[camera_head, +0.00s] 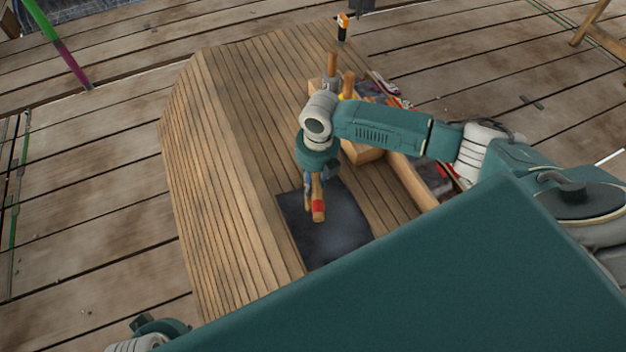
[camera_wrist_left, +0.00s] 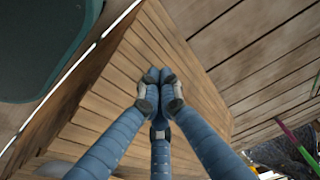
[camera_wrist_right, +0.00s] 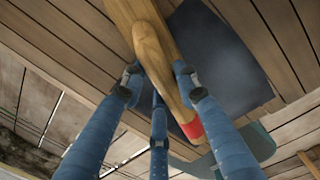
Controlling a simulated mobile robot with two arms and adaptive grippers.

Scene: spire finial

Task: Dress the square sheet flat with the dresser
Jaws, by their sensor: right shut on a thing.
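The square sheet (camera_head: 345,235) is dark grey and lies on the slatted wooden surface (camera_head: 235,130); it also shows in the right wrist view (camera_wrist_right: 225,60). The dresser (camera_head: 319,211) is a wooden tool with a red band, seen large in the right wrist view (camera_wrist_right: 158,60). My right gripper (camera_head: 311,190) is shut on the dresser and holds it over the sheet; whether the dresser touches the sheet I cannot tell. My left gripper (camera_wrist_left: 158,78) has its fingertips together, empty, over wooden slats in the left wrist view. My own body hides the sheet's near surroundings.
Wooden-handled tools (camera_head: 332,63) and a tray-like wooden box (camera_head: 410,180) lie beyond and right of the sheet, partly behind my right arm. An orange and black tool (camera_head: 343,27) stands at the far edge. The slats left of the sheet are clear.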

